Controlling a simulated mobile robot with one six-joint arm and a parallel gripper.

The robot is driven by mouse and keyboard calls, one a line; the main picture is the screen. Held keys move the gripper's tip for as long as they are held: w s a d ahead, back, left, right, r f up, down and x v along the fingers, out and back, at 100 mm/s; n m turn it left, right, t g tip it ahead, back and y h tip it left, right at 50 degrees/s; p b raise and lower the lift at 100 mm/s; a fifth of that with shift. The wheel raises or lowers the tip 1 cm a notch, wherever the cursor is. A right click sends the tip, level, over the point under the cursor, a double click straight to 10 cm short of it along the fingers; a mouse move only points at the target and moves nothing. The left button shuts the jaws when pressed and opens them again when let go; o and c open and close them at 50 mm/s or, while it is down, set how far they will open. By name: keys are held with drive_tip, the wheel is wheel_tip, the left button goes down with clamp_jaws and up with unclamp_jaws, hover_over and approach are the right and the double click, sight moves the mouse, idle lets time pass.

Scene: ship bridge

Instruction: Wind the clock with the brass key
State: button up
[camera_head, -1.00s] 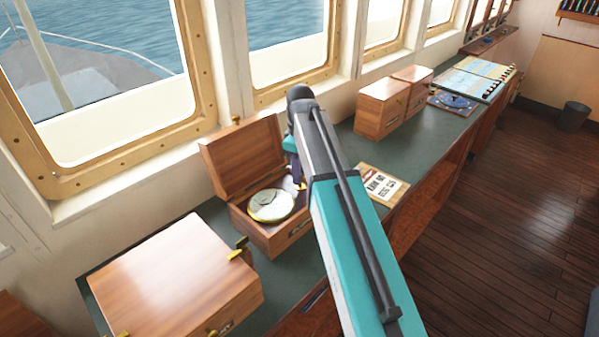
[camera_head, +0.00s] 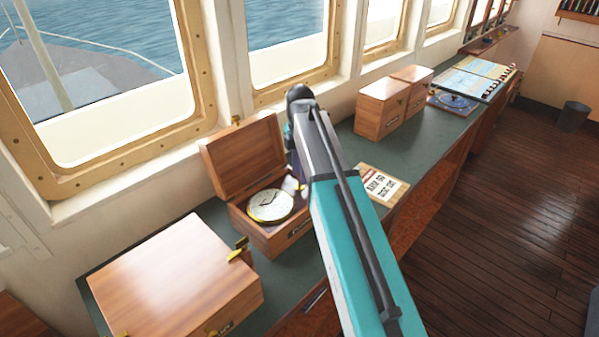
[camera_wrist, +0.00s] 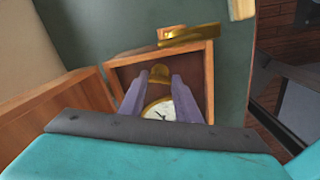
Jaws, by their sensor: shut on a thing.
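The clock (camera_head: 270,205) has a pale round dial with dark hands and sits in an open wooden box (camera_head: 263,240), its lid tilted up at the back. The dial also shows in the wrist view (camera_wrist: 162,109), partly hidden by my fingers. In the head view my arm hides most of the gripper.
A closed wooden box (camera_head: 175,275) with brass fittings stands at the near left. A printed card (camera_head: 382,184) lies right of the clock box. More wooden boxes (camera_head: 380,112) stand farther along the green counter (camera_head: 340,155), beneath the windows. Bare counter shows between them.

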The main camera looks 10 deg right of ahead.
drive_tip(key=n, duration=0.5)
drive_tip(key=shift+s+a+n, duration=0.1)
drive_tip(key=shift+n, duration=0.3)
drive_tip(key=shift+f, duration=0.1)
drive_tip(key=o, duration=1)
drive_tip(key=shift+o, duration=0.2)
drive_tip(key=shift+r, duration=0.2)
drive_tip(key=shift+r+b, duration=0.3)
drive_tip(key=shift+r, duration=0.3)
wheel_tip(320, 180, up, 12)
drive_tip(key=b, duration=0.3)
drive_tip(key=shift+r, duration=0.2)
